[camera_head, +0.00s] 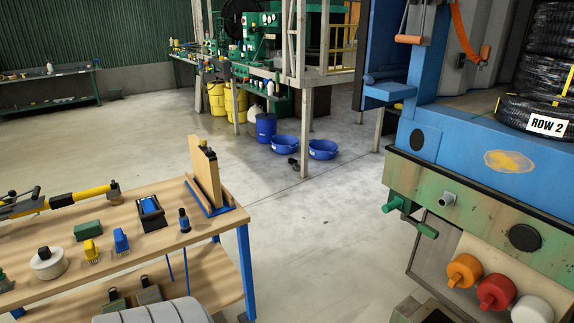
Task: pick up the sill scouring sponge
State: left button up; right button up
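I cannot surely pick out a sponge on a sill. A dark green block (88,230), possibly a scouring sponge, lies on the wooden top of the workbench (160,242) at the left. It sits behind a yellow brush (91,251) and a blue brush (121,240). A flat yellow-orange oval patch (510,161) shows on the side of the blue machine (470,150) at the right; I cannot tell whether it is a marking or an object. Neither of my grippers is in view.
The bench also holds a white roll (48,264), a black tray (151,213), a dark bottle (184,221) and an upright wooden board (205,172). Black hose coils (515,112) rest on the blue machine. Blue basins (322,149) stand farther back. The middle floor is clear.

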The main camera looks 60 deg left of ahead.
aim_at(88, 230)
jog(key=u, duration=3.15)
jog(key=i+j+z, duration=0.15)
jog(key=i, duration=0.25)
